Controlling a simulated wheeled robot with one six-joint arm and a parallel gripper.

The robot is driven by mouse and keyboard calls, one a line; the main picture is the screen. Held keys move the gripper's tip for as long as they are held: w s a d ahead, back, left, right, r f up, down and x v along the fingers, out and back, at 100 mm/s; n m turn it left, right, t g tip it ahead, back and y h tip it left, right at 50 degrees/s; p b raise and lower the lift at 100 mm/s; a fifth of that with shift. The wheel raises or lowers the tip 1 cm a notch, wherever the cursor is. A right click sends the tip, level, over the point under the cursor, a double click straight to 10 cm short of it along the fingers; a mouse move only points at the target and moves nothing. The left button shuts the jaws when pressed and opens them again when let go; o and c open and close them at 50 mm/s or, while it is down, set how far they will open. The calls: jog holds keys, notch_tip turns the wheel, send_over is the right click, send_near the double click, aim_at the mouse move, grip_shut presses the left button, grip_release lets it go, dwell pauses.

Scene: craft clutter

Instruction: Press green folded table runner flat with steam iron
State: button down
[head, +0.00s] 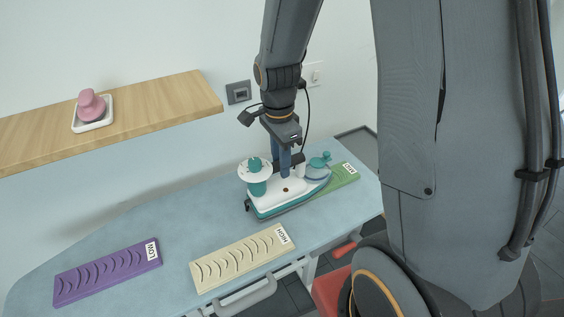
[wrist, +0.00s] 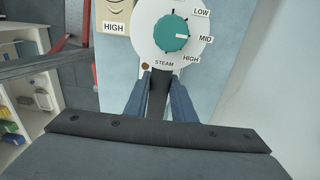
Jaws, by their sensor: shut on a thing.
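The steam iron (head: 284,192), white and teal with a round dial, sits on the pale blue ironing board (head: 190,218). The green folded table runner (head: 344,175) lies at the board's right end, partly hidden by the iron; its small label is hard to read. Whether the iron's sole rests on the runner, I cannot tell. My gripper (head: 292,169) is shut on the iron's handle from above. In the wrist view, my gripper's fingers (wrist: 160,95) flank the dark handle. The teal dial (wrist: 171,33) is ringed by LOW, MID, HIGH and STEAM; its mark appears near MID.
A wooden shelf (head: 110,118) with a pink object (head: 90,104) in a white dish juts over the board's back left.

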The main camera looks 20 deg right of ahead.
aim_at(295, 155)
jog(key=shift+d+r, duration=0.1)
jog(key=shift+w+d+f, duration=0.1)
jog(key=shift+w+d, duration=0.1)
jog(key=shift+d, duration=0.75)
jog(key=shift+w+d+f, duration=0.1)
jog(key=shift+w+d, duration=0.05)
jog(key=shift+d, duration=0.8)
jog(key=shift+p, duration=0.4)
jog(key=shift+w+d, duration=0.15)
jog(key=shift+d, duration=0.85)
jog(key=shift+w+d, duration=0.1)
jog(key=shift+d, duration=0.9)
jog(key=shift+w+d+r+p, duration=0.15)
jog(key=shift+d+p, duration=0.1)
jog(key=shift+d, duration=0.75)
jog(key=shift+w+d+p, duration=0.15)
jog(key=shift+d+p, duration=0.1)
jog(key=shift+d, duration=0.75)
